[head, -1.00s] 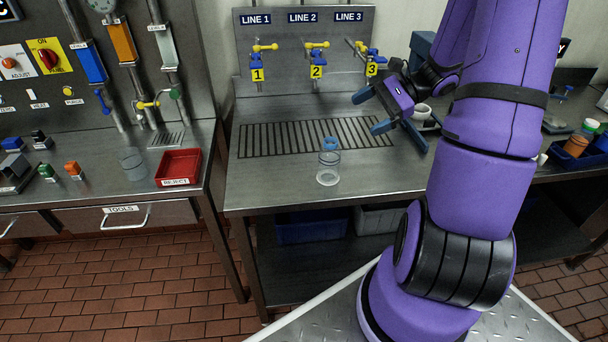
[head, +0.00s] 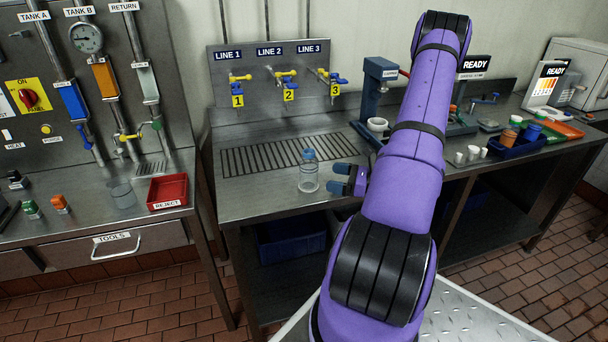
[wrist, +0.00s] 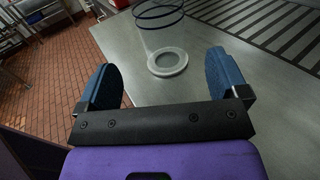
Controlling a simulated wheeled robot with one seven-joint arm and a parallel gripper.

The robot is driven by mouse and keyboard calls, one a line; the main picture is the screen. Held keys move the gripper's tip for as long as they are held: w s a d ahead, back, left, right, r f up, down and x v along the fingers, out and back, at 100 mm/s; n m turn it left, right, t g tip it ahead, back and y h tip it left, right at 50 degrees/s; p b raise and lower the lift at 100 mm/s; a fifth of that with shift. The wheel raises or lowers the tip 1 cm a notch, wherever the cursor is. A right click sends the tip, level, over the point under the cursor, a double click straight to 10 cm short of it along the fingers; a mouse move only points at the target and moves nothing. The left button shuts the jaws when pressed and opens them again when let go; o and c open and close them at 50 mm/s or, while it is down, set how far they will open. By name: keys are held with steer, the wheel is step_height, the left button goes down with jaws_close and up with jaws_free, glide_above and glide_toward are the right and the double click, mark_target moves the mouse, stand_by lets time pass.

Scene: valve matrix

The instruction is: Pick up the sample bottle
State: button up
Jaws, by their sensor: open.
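The sample bottle (head: 309,172) is clear with a blue cap and stands upright on the steel bench (head: 262,204), in front of the drain grate. In the wrist view the bottle (wrist: 166,62) stands beyond my fingertips, between them and slightly right of centre, with its top out of frame. My gripper (head: 338,179) is just right of the bottle in the head view, low over the bench. In the wrist view my gripper (wrist: 163,80) has its two blue fingers spread wide, with nothing between them. It appears apart from the bottle.
Three numbered valves (head: 287,85) are on the panel behind the drain grate (head: 270,155). A red reject tray (head: 168,190) and a clear beaker (head: 122,193) are on the left counter. A blue bin (head: 515,148) with bottles and several small white cups (head: 472,152) stand to the right.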

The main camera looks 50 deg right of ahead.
mark_target(308, 172)
steer(key=x, duration=0.9)
steer(key=shift+w+f, duration=0.1)
steer(key=shift+w, duration=0.15)
steer(key=c, duration=1)
